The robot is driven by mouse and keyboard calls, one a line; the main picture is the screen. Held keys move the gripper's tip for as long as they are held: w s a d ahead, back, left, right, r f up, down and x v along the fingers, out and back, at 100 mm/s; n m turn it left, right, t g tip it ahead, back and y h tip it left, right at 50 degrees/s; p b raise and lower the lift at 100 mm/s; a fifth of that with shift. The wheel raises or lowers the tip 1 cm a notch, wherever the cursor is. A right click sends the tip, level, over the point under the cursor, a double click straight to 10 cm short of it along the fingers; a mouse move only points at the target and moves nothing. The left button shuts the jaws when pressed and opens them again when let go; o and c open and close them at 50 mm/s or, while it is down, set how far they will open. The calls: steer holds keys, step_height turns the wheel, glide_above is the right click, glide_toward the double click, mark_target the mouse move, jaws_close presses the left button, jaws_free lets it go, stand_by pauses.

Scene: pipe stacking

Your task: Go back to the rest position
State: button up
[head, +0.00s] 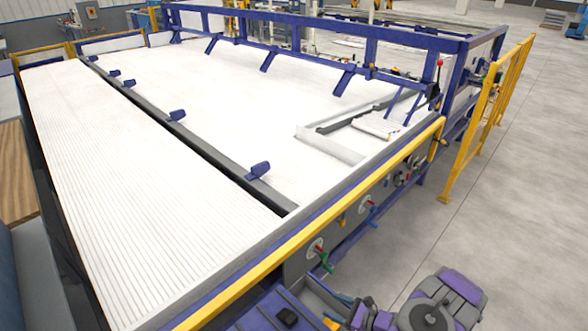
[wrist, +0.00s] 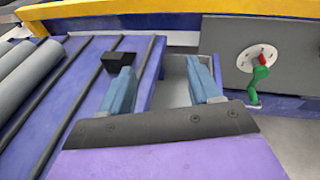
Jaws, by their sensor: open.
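My gripper (wrist: 163,85) shows in the wrist view with its two blue fingers apart and nothing between them. It is above the edge of a purple ribbed surface (wrist: 60,85) and a grey recess beside it. In the head view, my arm (head: 435,305) shows at the bottom right, purple and dark grey, beside the machine's front side. Grey pipes (wrist: 22,75) lie at the left edge of the wrist view, apart from the gripper. A small black block (wrist: 118,62) sits on the purple surface near the left finger.
A large white-topped machine table (head: 230,100) with a blue frame fills the head view. A yellow rail (head: 310,230) runs along its near edge. A green and red valve handle (wrist: 260,75) stands right of the gripper. Grey floor (head: 530,220) at the right is clear.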

steer(key=a+r+n+g+y, duration=0.25)
steer(key=a+r+n, duration=0.2)
steer(key=r, duration=0.45)
steer(key=a+r+n+g+y, duration=0.1)
steer(key=a+r+n+g, duration=0.2)
steer(key=a+r, duration=0.45)
steer(key=s+a+r+n+g+h, duration=0.35)
steer(key=s+r+n+g, duration=0.4)
steer(key=r, duration=0.65)
steer(key=s+d+r+n+h, duration=0.2)
steer(key=s+r+n+h, duration=0.1)
steer(key=s, duration=0.5)
steer(key=s+d+r+n+h, duration=0.1)
steer(key=s+r+n+h, duration=0.25)
steer(key=s, duration=0.45)
steer(key=s+d+r+n+t+h+b, duration=0.1)
steer(key=s+d+r+n+t+h, duration=0.1)
steer(key=s+d+h, duration=0.4)
steer(key=s+d+t, duration=0.1)
steer(key=s+d, duration=0.4)
steer(key=d, duration=0.1)
steer(key=shift+f+h+b, duration=0.25)
steer(key=shift+f+b, duration=0.2)
steer(key=shift+b, duration=0.05)
